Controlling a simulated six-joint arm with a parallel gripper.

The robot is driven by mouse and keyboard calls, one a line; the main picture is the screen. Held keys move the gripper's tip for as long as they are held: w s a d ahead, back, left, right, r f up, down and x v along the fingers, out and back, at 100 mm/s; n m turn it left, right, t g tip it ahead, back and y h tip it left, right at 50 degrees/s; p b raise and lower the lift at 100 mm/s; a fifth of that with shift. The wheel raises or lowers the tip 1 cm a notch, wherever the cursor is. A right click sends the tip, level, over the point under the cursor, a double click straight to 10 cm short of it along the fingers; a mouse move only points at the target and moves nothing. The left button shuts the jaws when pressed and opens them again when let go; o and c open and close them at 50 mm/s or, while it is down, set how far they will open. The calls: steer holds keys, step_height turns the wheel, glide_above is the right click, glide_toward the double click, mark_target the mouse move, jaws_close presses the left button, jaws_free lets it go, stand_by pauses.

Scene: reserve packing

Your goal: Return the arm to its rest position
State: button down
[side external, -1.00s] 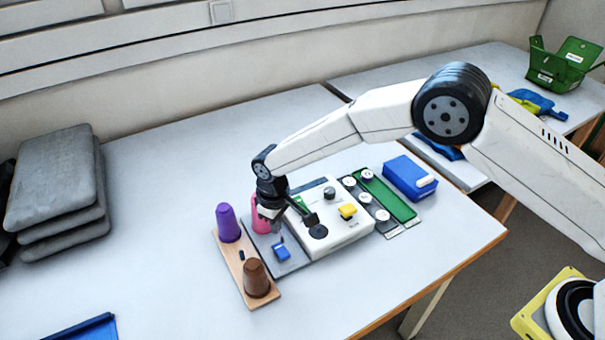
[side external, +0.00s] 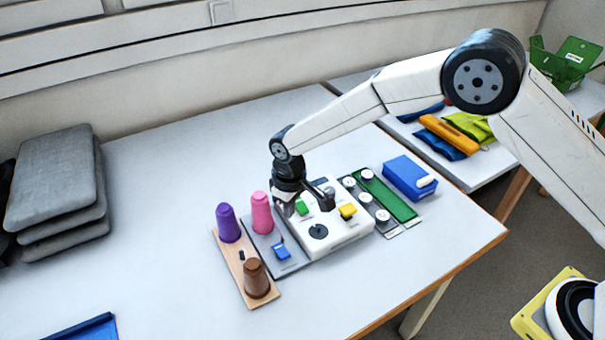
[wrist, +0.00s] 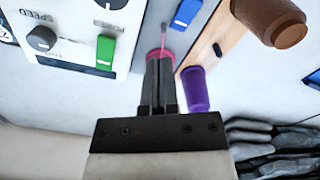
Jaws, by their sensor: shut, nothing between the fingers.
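My gripper (side external: 287,208) hangs above the left part of the white control box (side external: 345,238) in the side view, its fingers pointing down. In the wrist view my gripper (wrist: 158,62) has its fingers together with nothing held between them. A pink cone-shaped spool (side external: 261,213) stands upright to the left of the gripper, apart from it. In the wrist view the fingers partly cover the pink spool (wrist: 168,53).
A purple spool (side external: 228,222) and a brown one (side external: 256,278) stand on a wooden strip. The box carries knobs and green and yellow switches. A blue box (side external: 409,178) lies right. Grey cushions (side external: 57,185) are stacked left. The table's left middle is clear.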

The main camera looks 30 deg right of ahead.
steer(key=s+d+r+m+t, duration=0.1)
steer(key=s+d+r, duration=0.25)
steer(key=d, duration=0.35)
steer(key=s+d+r+m, duration=0.2)
steer(key=s+d+r, duration=0.15)
steer(key=d, duration=0.25)
steer(key=s+d+r+m, duration=0.1)
steer(key=s+d, duration=0.4)
steer(key=s, duration=0.2)
steer(key=s+d+r+m+t, duration=0.1)
steer(key=s+d+r, duration=0.1)
steer(key=s+d, duration=0.2)
steer(key=s, duration=0.3)
steer(key=shift+s+d+r, duration=0.15)
steer(key=shift+s+d, duration=0.2)
steer(key=shift+d, duration=0.05)
